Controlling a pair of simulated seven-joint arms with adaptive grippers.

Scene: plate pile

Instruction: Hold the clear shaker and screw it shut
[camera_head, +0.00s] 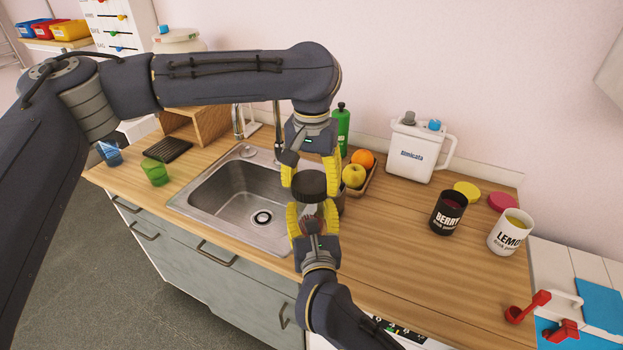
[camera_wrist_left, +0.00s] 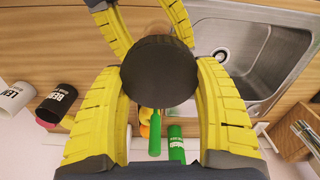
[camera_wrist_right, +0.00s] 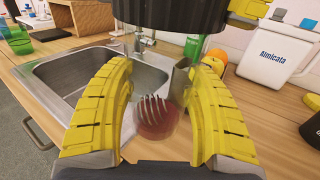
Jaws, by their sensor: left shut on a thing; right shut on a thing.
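The clear shaker (camera_wrist_right: 157,118) is upright between my right gripper's yellow fingers, with red contents and a metal coil visible inside. My right gripper (camera_head: 312,216) is shut around its body from the front. The black lid (camera_head: 309,187) sits directly over the shaker's top; it also shows in the left wrist view (camera_wrist_left: 158,72) as a round dark disc. My left gripper (camera_head: 310,176) reaches down from above and is shut on the lid's sides. The shaker's rim is hidden under the lid, so I cannot tell how far the thread is engaged.
The sink (camera_head: 235,195) lies left of the shaker. A fruit tray (camera_head: 371,182) and green bottle (camera_head: 342,125) stand behind. The BERRY tub (camera_head: 447,213), LEMON tub (camera_head: 510,232) and white jug (camera_head: 414,152) stand to the right.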

